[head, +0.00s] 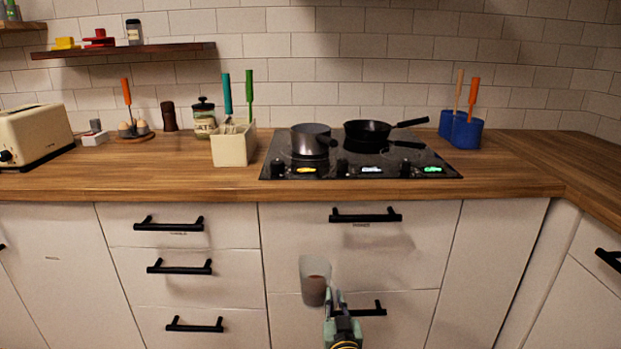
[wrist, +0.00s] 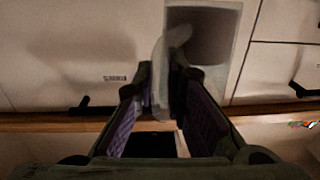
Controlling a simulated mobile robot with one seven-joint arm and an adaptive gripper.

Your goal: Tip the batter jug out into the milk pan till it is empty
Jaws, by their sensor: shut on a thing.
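The batter jug (head: 314,283) is a pale, see-through jug with brownish contents low inside. It hangs upright in front of the drawers, below the counter. My gripper (head: 337,297) is at its right side, shut on its handle. In the wrist view the jug (wrist: 208,42) is at the top, and the purple-padded jaws of my gripper (wrist: 160,95) close around its pale handle. The milk pan (head: 308,140), a small dark saucepan, stands on the left of the black hob, above and beyond the jug. Its inside is hidden.
A black frying pan (head: 368,131) stands on the hob (head: 360,168), right of the milk pan. A cream utensil box (head: 233,147) is to its left, and a blue utensil holder (head: 462,130) stands at the right. Drawer handles (head: 366,215) stick out below the counter edge.

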